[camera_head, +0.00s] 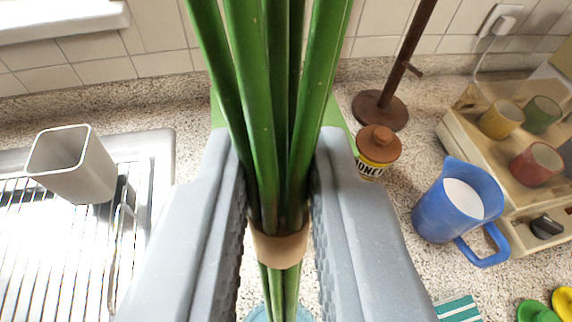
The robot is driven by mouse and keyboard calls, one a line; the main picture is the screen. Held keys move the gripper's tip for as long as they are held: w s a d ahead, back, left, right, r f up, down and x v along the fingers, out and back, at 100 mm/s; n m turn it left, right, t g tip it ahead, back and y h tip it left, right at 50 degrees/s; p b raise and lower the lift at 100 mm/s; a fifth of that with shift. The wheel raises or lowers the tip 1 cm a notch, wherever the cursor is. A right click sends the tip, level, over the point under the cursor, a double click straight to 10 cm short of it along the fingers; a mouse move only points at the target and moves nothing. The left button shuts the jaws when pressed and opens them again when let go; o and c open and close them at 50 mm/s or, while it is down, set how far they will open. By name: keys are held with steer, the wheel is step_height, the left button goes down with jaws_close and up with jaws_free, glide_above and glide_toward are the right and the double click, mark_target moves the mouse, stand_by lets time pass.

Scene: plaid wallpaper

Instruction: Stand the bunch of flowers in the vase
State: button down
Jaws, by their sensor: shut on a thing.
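My gripper (279,175) is shut on the bunch of flowers (262,110), its two grey fingers on either side of the green stems. A tan band (279,247) wraps the stems low between the fingers. The stems run up out of the top of the view, so the flower heads are out of sight. Below the band the stem ends run down to the bottom edge. A pale blue rim, perhaps the vase (257,315), shows there and is mostly cut off. I cannot tell whether the stem ends are inside it or above it.
A grey square cup (72,165) stands on the drying rack (50,245) at left. A honey jar (378,152), brown stand (380,110) and blue jug (458,205) are right of my gripper. Several mugs stand on a cream machine (480,150) at far right. Something green sits behind the fingers.

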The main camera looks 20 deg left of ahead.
steer(key=shift+s+d+f+b, duration=0.15)
steer(key=shift+f+b, duration=1.3)
steer(key=shift+f, duration=1.2)
steer(key=shift+s+f+b, duration=0.2)
steer(key=shift+f+b, duration=1.3)
steer(key=shift+f, duration=1.15)
steer(key=shift+s+d+f+b, duration=0.15)
steer(key=shift+f+b, duration=1.3)
steer(key=shift+f, duration=1.2)
steer(key=c, duration=1.3)
jaws_free()
steer(key=shift+s, duration=0.1)
steer(key=b+v, duration=0.1)
steer(key=v, duration=1.2)
steer(key=shift+s, duration=0.2)
steer(key=shift+d, duration=0.15)
steer(key=shift+r, duration=0.1)
